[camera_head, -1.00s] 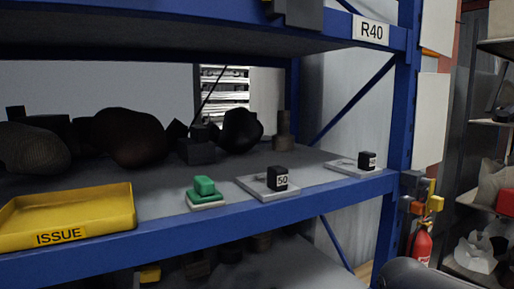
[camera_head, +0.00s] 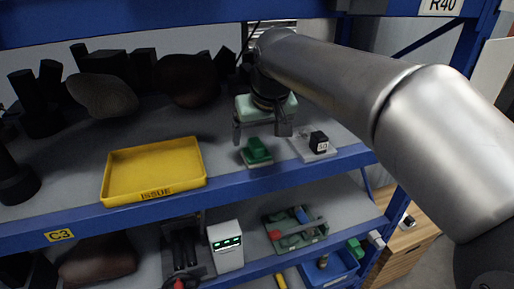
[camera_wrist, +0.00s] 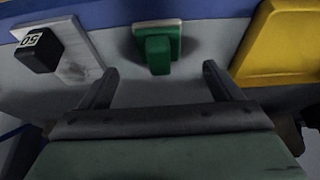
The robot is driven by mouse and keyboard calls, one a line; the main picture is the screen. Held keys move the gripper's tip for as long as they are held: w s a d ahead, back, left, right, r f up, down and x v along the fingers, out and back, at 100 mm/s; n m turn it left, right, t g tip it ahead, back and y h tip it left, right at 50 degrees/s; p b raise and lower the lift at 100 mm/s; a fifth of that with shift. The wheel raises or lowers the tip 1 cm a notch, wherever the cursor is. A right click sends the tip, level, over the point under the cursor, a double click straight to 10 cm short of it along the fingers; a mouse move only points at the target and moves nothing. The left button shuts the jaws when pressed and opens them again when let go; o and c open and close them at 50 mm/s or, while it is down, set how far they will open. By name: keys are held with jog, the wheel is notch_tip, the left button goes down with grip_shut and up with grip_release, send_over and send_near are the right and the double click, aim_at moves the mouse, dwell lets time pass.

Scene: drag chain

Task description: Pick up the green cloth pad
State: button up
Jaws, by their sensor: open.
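The green cloth pad (camera_head: 257,151) sits near the front edge of the shelf, on a thin pale base. It has a smaller raised green block on top. In the wrist view the green pad (camera_wrist: 158,52) shows beyond the fingertips, roughly midway between them. My gripper (camera_head: 262,134) is open and empty, with its fingers pointing down above the pad and apart from it. In the wrist view both fingers of my gripper (camera_wrist: 160,74) are spread, with bare grey shelf between them.
A yellow ISSUE tray (camera_head: 154,172) lies left of the pad. A black block marked 50 (camera_head: 318,142) stands on a pale plate close on the right. Dark lumpy objects (camera_head: 188,80) fill the shelf's back. A blue beam (camera_head: 228,187) edges the front.

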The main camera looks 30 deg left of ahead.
aim_at(258, 145)
jog(key=shift+p+x, duration=0.8)
jog(key=shift+x, duration=2.65)
jog(key=shift+d, duration=0.15)
jog(key=c, duration=1.1)
